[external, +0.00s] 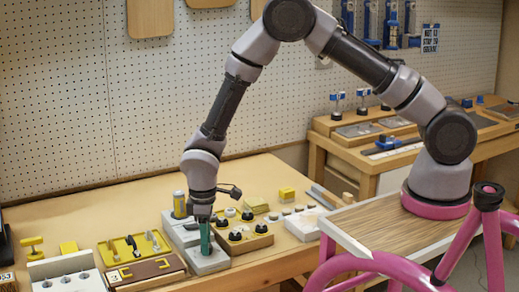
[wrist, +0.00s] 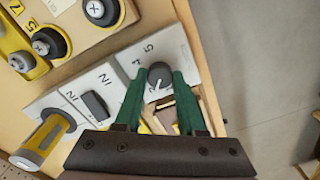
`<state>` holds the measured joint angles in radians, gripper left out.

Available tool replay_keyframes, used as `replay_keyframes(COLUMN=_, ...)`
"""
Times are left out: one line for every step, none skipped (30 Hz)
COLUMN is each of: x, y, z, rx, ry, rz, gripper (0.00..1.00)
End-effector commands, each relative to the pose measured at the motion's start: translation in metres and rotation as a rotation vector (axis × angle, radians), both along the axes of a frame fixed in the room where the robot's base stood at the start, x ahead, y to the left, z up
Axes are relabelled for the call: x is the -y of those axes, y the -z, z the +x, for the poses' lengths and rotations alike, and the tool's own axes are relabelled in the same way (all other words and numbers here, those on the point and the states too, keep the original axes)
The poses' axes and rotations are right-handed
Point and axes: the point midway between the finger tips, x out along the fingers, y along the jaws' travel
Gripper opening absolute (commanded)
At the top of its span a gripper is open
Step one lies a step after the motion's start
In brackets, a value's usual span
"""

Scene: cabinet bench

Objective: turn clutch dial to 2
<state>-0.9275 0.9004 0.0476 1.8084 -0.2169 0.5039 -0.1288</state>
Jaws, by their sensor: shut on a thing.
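The clutch dial is most likely the round dark grey knob (wrist: 160,75) on a light grey plate (wrist: 178,48) in the wrist view. Small printed numerals, a 5 among them, stand around the knob. A pale pointer mark on it faces the lower left; I cannot tell which number it meets. My gripper (wrist: 159,77) has one green finger on each side of the knob and is shut on it. In the external view my gripper (external: 206,250) points down onto the grey block (external: 210,263) near the bench's front edge; the fingers hide the dial there.
A yellow and grey cylindrical handle (wrist: 45,142) and a dark rectangular switch (wrist: 95,104) sit beside the dial. A wooden panel with black knobs (external: 236,236) is close on the right. Yellow latch fixtures (external: 130,247) stand left.

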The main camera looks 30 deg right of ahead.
Motion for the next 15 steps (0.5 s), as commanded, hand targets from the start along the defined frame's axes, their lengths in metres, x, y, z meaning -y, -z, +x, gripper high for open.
replay_keyframes(x=-0.0006, y=-0.0009, z=0.0008, rx=0.002, ry=0.015, rz=0.001, gripper=0.0)
replay_keyframes(x=-0.0006, y=-0.0009, z=0.0008, rx=0.002, ry=0.023, rz=0.001, gripper=0.0)
replay_keyframes(x=-0.0005, y=-0.0009, z=0.0009, rx=0.001, ry=0.032, rz=0.002, gripper=0.0)
replay_keyframes(x=-0.0006, y=-0.0009, z=0.001, rx=0.001, ry=0.038, rz=0.002, gripper=0.0)
replay_keyframes(x=-0.0005, y=-0.0009, z=0.001, rx=0.001, ry=0.044, rz=0.002, gripper=0.0)
replay_keyframes(x=-0.0006, y=-0.0009, z=0.001, rx=0.002, ry=0.049, rz=0.003, gripper=0.0)
replay_keyframes(x=-0.0006, y=-0.0009, z=0.001, rx=0.002, ry=0.052, rz=0.003, gripper=0.0)
replay_keyframes(x=-0.0006, y=-0.001, z=0.001, rx=0.002, ry=0.055, rz=0.003, gripper=0.0)
replay_keyframes(x=-0.0006, y=-0.001, z=0.001, rx=0.002, ry=0.057, rz=0.003, gripper=0.0)
replay_keyframes(x=-0.0006, y=-0.001, z=0.001, rx=0.002, ry=0.058, rz=0.003, gripper=0.0)
replay_keyframes(x=-0.0005, y=-0.001, z=0.0011, rx=0.002, ry=0.058, rz=0.003, gripper=0.0)
replay_keyframes(x=-0.0006, y=-0.001, z=0.0012, rx=0.002, ry=0.059, rz=0.003, gripper=0.0)
replay_keyframes(x=-0.0005, y=-0.001, z=0.0011, rx=0.002, ry=0.058, rz=0.003, gripper=0.0)
replay_keyframes(x=-0.0005, y=-0.001, z=0.0011, rx=0.002, ry=0.058, rz=0.003, gripper=0.0)
replay_keyframes(x=-0.0006, y=-0.001, z=0.0012, rx=0.002, ry=0.058, rz=0.003, gripper=0.0)
